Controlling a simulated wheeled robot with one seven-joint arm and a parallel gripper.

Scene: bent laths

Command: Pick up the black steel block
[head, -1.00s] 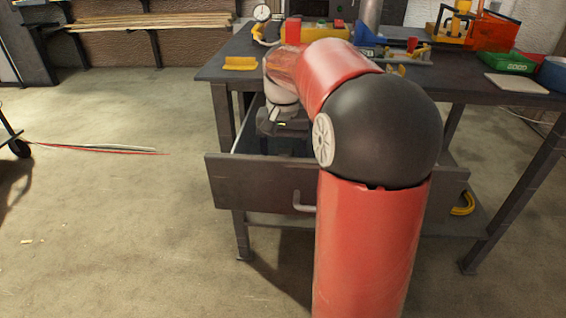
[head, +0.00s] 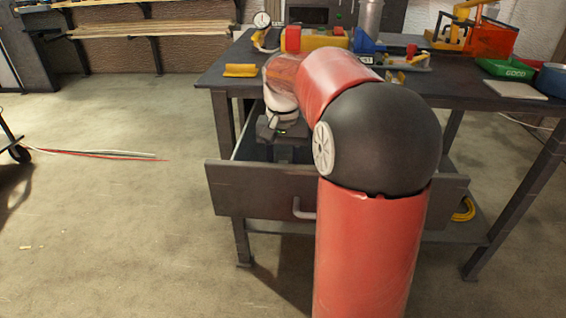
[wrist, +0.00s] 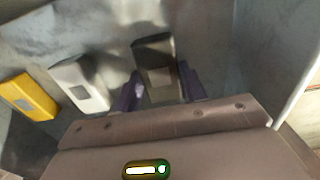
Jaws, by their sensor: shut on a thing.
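In the wrist view, the black steel block (wrist: 153,62) stands between the two dark purple fingers of my gripper (wrist: 160,86). The gripper is shut on it. The block has a small lighter patch on its face. A pale silver-white block (wrist: 79,83) lies just left of it, and a yellow block (wrist: 30,97) lies further left. These blocks are in the open drawer (head: 262,190) under the workbench. In the head view, my arm and the drawer front hide the blocks and my fingertips.
The drawer's side wall (wrist: 297,82) rises close on the right in the wrist view. The workbench top (head: 450,86) overhangs the drawer. On it are a yellow-and-red tool (head: 318,40), a green bin (head: 503,68) and a blue round container (head: 553,78). The floor at left is mostly clear.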

